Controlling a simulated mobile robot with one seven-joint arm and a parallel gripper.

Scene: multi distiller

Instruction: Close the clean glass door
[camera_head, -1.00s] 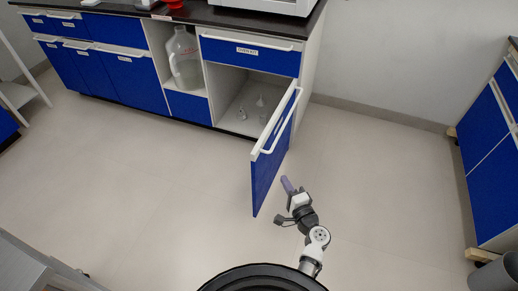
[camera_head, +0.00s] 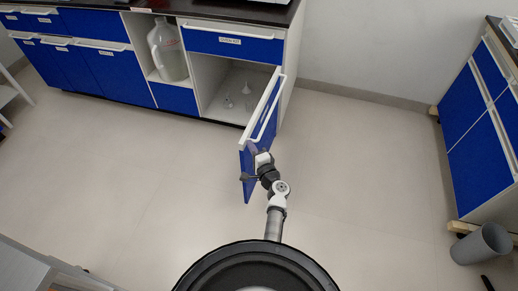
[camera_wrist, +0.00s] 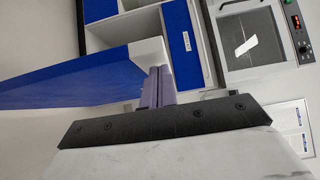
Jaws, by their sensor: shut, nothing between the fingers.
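The cabinet door (camera_head: 247,178) is blue with a long white handle and stands swung wide open from the cabinet under the counter. It also shows in the wrist view (camera_wrist: 65,82), with a white piece at its corner. My gripper (camera_head: 258,153) is at the free, outer end of the door, at its right side in the head view. In the wrist view its purple fingers (camera_wrist: 157,86) are together and empty, right beside the white corner. I cannot tell whether they touch it. The open compartment (camera_head: 222,103) holds small pieces of glassware (camera_head: 246,88).
A labelled drawer (camera_head: 232,42) is shut above the compartment. A large jug (camera_head: 168,52) stands in the open niche to the left. Blue cabinets (camera_head: 465,110) and a grey bin (camera_head: 480,245) are at the right. The floor (camera_head: 350,165) right of the door is clear.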

